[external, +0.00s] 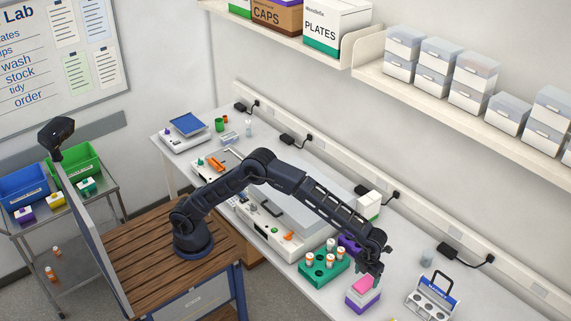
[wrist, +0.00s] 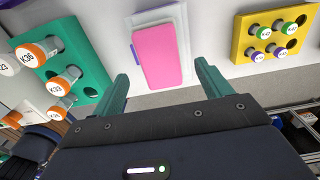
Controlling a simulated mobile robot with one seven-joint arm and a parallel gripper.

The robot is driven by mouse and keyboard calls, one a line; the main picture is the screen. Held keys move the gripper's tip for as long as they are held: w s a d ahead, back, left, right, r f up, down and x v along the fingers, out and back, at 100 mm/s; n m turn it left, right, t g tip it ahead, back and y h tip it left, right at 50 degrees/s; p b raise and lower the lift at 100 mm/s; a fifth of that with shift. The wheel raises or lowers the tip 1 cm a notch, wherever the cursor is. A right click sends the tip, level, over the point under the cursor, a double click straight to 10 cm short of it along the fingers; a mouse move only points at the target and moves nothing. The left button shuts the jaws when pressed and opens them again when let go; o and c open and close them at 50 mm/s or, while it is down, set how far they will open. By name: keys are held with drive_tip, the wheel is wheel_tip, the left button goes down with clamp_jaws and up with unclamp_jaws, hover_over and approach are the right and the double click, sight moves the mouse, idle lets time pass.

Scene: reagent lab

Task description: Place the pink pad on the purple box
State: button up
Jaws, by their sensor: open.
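The pink pad (external: 362,284) lies on top of the white-and-purple box (external: 361,300) on the bench, below my gripper. My gripper (external: 371,277) is open and empty just above. In the wrist view its two green fingers (wrist: 163,85) stand wide apart, to either side of the pad's near end and clear of it. Whether a small gap lies between pad and box is hard to tell.
A green rack (external: 318,273) with orange-capped tubes stands close on the left. A yellow rack (wrist: 242,46) with green- and purple-capped tubes is on the right in the wrist view. A white carrier with a dark handle (external: 432,298) stands to the right. Bare bench shows between them.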

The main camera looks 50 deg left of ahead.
sight(365, 283)
wheel_tip(365, 283, up, 8)
drive_tip(key=f, duration=0.1)
drive_tip(key=w+a+r+n+t, duration=0.1)
drive_tip(key=w+a+r+n, duration=0.35)
drive_tip(key=a, duration=0.45)
drive_tip(key=w+a+r+n, duration=0.3)
drive_tip(key=w+a+r, duration=0.15)
drive_tip(key=a, duration=0.45)
drive_tip(key=w+a+r+n+t, duration=0.1)
drive_tip(key=a+r+n, duration=0.3)
drive_tip(key=a, duration=0.8)
drive_tip(key=a+r+n, duration=0.3)
drive_tip(key=a+n, duration=0.2)
drive_tip(key=a, duration=0.7)
drive_tip(key=s+a+n+t, duration=0.1)
drive_tip(key=s+a+n, duration=0.3)
drive_tip(key=a, duration=0.7)
drive_tip(key=s+a+n, duration=0.4)
drive_tip(key=a+n, duration=0.1)
drive_tip(key=a, duration=0.5)
drive_tip(key=s+a+f+n, duration=0.4)
drive_tip(key=s+a+n, duration=0.1)
drive_tip(key=s+a, duration=0.2)
drive_tip(key=s+a+f+n+t, duration=0.1)
drive_tip(key=s+a+f+n, duration=0.3)
drive_tip(key=s+a, duration=0.3)
drive_tip(key=shift+n+t, duration=0.3)
drive_tip(key=shift+n, duration=0.45)
drive_tip(key=shift+s, duration=0.1)
